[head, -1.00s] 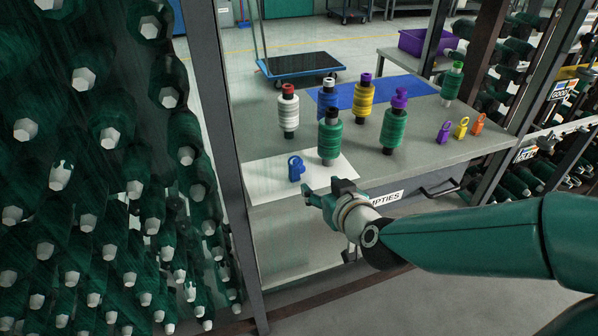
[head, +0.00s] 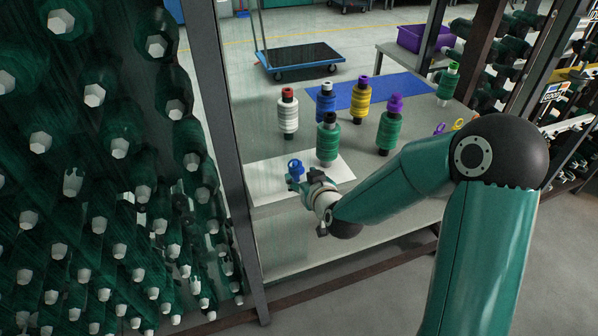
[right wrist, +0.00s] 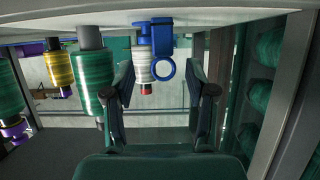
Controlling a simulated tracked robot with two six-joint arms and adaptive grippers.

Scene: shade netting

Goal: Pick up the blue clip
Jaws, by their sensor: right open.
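The blue clip (head: 295,170) stands on the white sheet (head: 262,184) near the left end of the table. My right gripper (head: 303,184) is at the near right side of the clip, low over the table. In the right wrist view the picture is upside down, with the table at the top. There the blue clip (right wrist: 163,67) shows ahead, between the two spread fingers of the right gripper (right wrist: 161,78). The fingers are open and empty. In the head view the gripper partly covers the clip's lower part. My left gripper is not in view.
A green spool (head: 328,143) stands close behind the clip, to its right. A white spool (head: 288,115), a blue spool (head: 326,100), a yellow spool (head: 361,98) and a green spool with a purple top (head: 390,130) stand farther back. A grey post (head: 226,140) rises left of the table.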

